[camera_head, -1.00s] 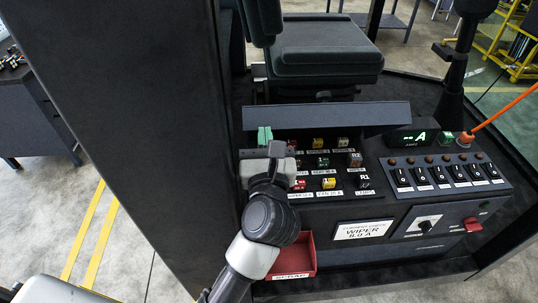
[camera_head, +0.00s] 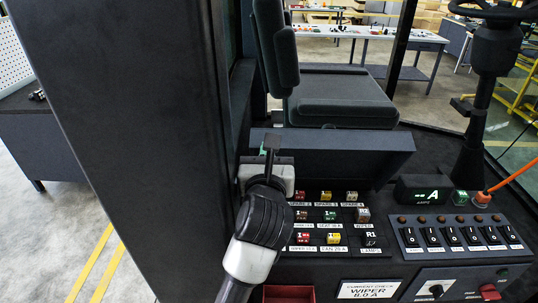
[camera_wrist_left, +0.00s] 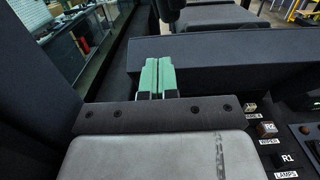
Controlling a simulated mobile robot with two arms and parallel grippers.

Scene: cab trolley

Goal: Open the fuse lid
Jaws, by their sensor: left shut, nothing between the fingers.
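The fuse lid (camera_head: 340,156) is a long dark panel. It stands raised along the back of the fuse box, and the coloured fuses (camera_head: 330,214) in front of it are uncovered. My left gripper (camera_head: 263,148) is at the lid's left end, in front of its face. In the left wrist view the lid (camera_wrist_left: 225,65) runs across behind the green fingertips (camera_wrist_left: 158,76), which are together with nothing between them. I cannot tell whether they touch the lid. My left wrist hides the left side of the fuse box. My right gripper is not in view.
A dark cab pillar (camera_head: 130,120) rises close left of my arm. The seat (camera_head: 345,100) stands behind the lid. Right of the fuses are the ammeter display (camera_head: 427,190), a switch row (camera_head: 460,236) and an orange cable (camera_head: 512,176). A red scrap bin (camera_head: 288,294) sits below.

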